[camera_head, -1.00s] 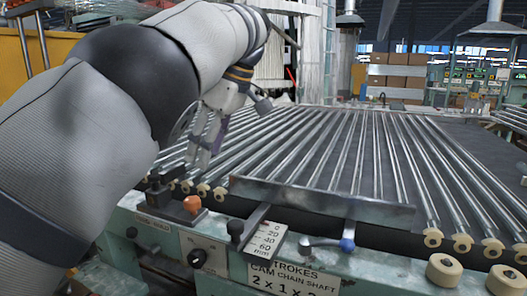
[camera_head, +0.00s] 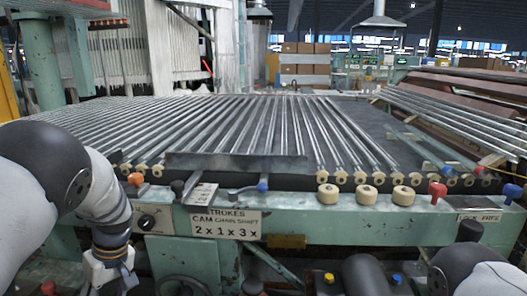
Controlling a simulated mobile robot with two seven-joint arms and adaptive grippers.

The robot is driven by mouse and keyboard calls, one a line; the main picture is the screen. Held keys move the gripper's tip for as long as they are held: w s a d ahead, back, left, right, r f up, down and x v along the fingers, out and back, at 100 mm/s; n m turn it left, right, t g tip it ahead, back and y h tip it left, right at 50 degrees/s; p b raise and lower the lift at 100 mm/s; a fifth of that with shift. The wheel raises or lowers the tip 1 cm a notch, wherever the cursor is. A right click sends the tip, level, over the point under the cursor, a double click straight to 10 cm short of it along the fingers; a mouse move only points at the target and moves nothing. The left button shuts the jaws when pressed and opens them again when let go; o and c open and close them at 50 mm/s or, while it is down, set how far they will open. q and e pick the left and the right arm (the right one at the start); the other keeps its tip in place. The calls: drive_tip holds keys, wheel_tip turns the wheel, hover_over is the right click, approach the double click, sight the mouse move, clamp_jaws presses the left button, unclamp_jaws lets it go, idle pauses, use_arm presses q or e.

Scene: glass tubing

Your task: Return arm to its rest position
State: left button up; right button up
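My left arm comes in from the left and hangs down in front of the green machine (camera_head: 330,228). My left gripper (camera_head: 110,272) is at the bottom left, pointing down. Its fingertips are cut off by the lower edge, so I cannot tell whether it is open or shut. It is apart from the glass tubes (camera_head: 270,125) on the machine's bed. Part of my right arm shows at the bottom right corner; its gripper is out of view.
A metal bar (camera_head: 235,163) lies across the front of the tubes. An orange knob (camera_head: 136,179), a blue-tipped lever (camera_head: 262,187), a red knob (camera_head: 437,190) and cream rollers (camera_head: 366,195) line the machine's front edge. The space above the tubes is clear.

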use_arm(q)
drive_tip(key=s+d+f+m+g+h, duration=0.1)
drive_tip(key=s+d+f+m, duration=0.15)
drive_tip(key=s+f, duration=0.7)
drive_tip(key=s+d+f+m, duration=0.1)
drive_tip(key=s+f+m, duration=0.35)
drive_tip(key=s, duration=0.75)
drive_tip(key=s+d+m+h, duration=0.1)
drive_tip(key=s+d, duration=0.3)
drive_tip(key=s, duration=0.5)
drive_tip(key=s+d+m+h+p, duration=0.1)
drive_tip(key=s+d+m, duration=0.2)
drive_tip(key=s, duration=0.7)
drive_tip(key=shift+s+d+r+h, duration=0.3)
drive_tip(key=shift+d+r, duration=0.05)
drive_tip(key=shift+r, duration=0.05)
use_arm(e)
drive_tip(key=shift+w+r+t, duration=0.3)
drive_tip(key=shift+w+r, duration=0.3)
drive_tip(key=shift+r, duration=0.1)
